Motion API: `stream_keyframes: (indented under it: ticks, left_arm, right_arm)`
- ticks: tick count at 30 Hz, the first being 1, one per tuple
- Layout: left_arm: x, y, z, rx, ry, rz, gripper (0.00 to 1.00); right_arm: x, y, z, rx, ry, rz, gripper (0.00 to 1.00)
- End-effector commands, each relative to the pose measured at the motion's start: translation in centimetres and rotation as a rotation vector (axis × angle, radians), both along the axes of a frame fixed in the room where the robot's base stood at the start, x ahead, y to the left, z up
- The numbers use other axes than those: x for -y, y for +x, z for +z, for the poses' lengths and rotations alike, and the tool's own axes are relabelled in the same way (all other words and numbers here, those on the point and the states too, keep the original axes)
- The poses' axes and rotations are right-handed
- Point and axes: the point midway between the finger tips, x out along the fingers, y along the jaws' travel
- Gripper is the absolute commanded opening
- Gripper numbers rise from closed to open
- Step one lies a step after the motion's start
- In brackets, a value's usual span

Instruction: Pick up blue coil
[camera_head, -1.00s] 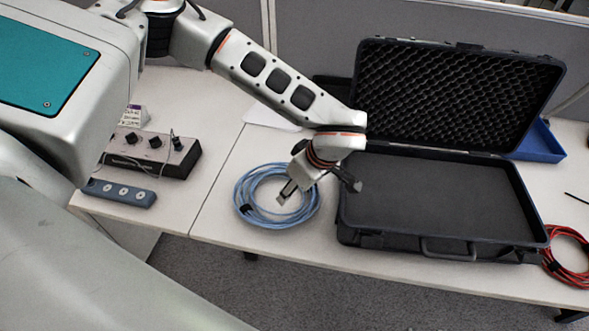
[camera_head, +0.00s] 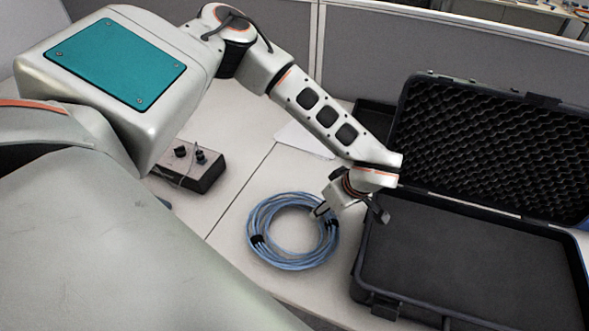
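The blue coil (camera_head: 288,262) of cable lies flat on the light table, bound with dark ties, left of the black case. My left gripper (camera_head: 350,213) is above its right side, with its fingers spread apart and nothing between them. One fingertip overlaps the coil's upper right strands in the picture, and the other is to the right, near the case's left edge. I cannot tell whether the fingertip touches the cable. My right gripper is not in view.
The open black case (camera_head: 470,262) with a foam-lined lid (camera_head: 495,140) stands close right of the coil. A control box (camera_head: 190,165) with knobs is at left. A white sheet (camera_head: 303,139) lies behind the coil.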

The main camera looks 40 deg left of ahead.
Motion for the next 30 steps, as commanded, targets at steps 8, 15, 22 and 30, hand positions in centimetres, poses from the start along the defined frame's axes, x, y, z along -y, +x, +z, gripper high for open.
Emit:
stream_keyframes:
  ticks: [8,15,22,30]
  left_arm:
    - [-0.52,0.14,-1.22,0.001,0.000,0.000,0.42]
    - [-0.50,0.14,-1.19,0.001,0.000,0.000,0.08]
    - [-0.48,0.16,-1.14,0.001,0.000,0.000,0.00]
    - [-0.47,0.21,-0.53,0.003,-0.001,-0.001,0.00]
  right_arm:
    - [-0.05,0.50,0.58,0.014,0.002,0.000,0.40]
    - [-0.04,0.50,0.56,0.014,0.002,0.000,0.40]
    - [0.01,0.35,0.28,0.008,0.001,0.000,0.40]
    - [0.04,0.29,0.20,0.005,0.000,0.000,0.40]
